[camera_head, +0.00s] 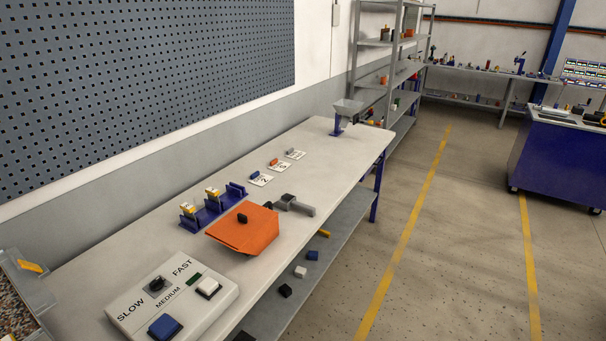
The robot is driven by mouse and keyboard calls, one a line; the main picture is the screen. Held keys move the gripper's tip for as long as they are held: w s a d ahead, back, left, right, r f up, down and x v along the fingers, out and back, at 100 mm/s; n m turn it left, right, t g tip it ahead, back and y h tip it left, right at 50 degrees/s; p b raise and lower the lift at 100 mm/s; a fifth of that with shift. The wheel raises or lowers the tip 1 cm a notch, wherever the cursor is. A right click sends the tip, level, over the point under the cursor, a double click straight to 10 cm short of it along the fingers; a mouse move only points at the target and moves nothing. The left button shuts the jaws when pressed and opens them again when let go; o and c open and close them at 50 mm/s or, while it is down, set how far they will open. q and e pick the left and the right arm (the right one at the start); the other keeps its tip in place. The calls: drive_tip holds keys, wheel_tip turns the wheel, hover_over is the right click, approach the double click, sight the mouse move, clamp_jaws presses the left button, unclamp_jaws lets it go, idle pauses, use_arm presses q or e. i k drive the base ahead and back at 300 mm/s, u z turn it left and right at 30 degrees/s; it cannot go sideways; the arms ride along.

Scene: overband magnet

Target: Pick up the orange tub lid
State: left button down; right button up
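An orange tub lid (248,232) with a small black knob on top (243,218) lies near the front edge of the long workbench. It seems to sit on or cover something whose body is mostly hidden beneath it. Neither of my grippers shows in the head view, and nothing is touching the lid from above.
A white speed panel (172,297) stands in front of the lid, left of it. A blue rack (216,207) is behind it and a grey tool (295,205) is close on its right. Small parts on numbered cards (262,180) lie farther back.

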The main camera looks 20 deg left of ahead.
sight(237, 226)
drive_tip(key=u, duration=0.05)
drive_tip(key=k, duration=0.4)
drive_tip(key=z, duration=0.85)
drive_tip(key=i, duration=1.3)
drive_tip(key=u, duration=0.85)
drive_tip(key=i, duration=0.55)
drive_tip(key=u, duration=0.55)
